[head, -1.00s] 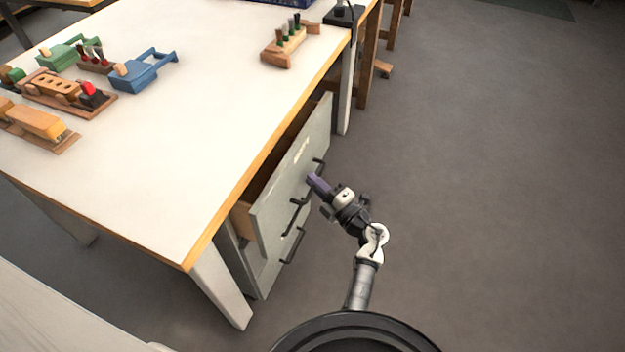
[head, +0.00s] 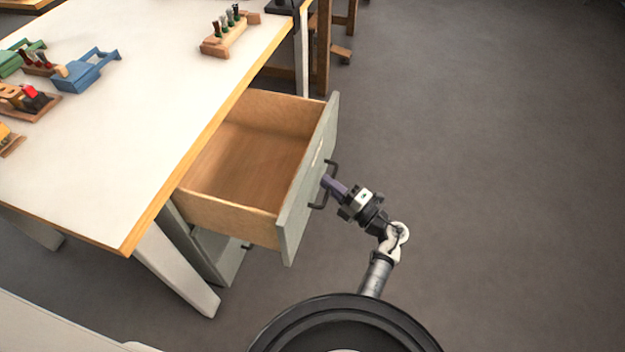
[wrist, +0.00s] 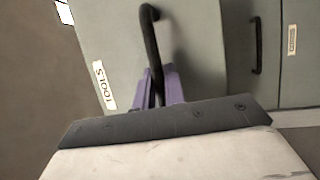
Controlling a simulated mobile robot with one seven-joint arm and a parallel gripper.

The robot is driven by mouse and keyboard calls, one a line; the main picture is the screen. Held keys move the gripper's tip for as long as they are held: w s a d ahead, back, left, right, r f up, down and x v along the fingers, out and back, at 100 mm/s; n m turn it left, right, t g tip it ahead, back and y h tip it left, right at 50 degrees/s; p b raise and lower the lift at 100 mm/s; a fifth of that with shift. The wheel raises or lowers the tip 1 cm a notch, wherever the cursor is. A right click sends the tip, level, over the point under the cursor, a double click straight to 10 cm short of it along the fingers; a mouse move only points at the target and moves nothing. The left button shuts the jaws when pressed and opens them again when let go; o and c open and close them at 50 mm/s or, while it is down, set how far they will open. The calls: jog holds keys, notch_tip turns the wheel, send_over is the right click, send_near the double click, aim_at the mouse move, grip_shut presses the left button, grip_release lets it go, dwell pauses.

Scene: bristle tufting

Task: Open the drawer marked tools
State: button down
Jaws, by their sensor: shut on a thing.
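The tools drawer (head: 250,160) is pulled well out from under the workbench, and its inside looks empty. Its grey front carries a white label reading TOOLS (wrist: 104,86) in the wrist view. A dark bar handle (wrist: 150,45) stands on that front; it also shows in the head view (head: 331,170). My gripper (head: 329,184) is at the handle, its purple fingers (wrist: 172,85) on either side of the bar and shut on it. The part of the bar between the fingers is partly hidden.
Another grey drawer front with a handle (wrist: 257,45) and an unreadable label (wrist: 292,40) sits beside it in the wrist view. The white workbench (head: 130,130) holds a blue tool (head: 85,72) and a wooden rack (head: 228,38). The floor to the right is clear.

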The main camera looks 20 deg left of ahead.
jog(key=shift+s+d, duration=0.15)
jog(key=shift+d, duration=2.65)
jog(key=c, duration=1.8)
grip_release()
jog(key=shift+o, duration=0.2)
jog(key=b+v, duration=0.3)
jog(key=v, duration=1)
jog(key=shift+s+d, duration=0.15)
jog(key=shift+d, duration=0.25)
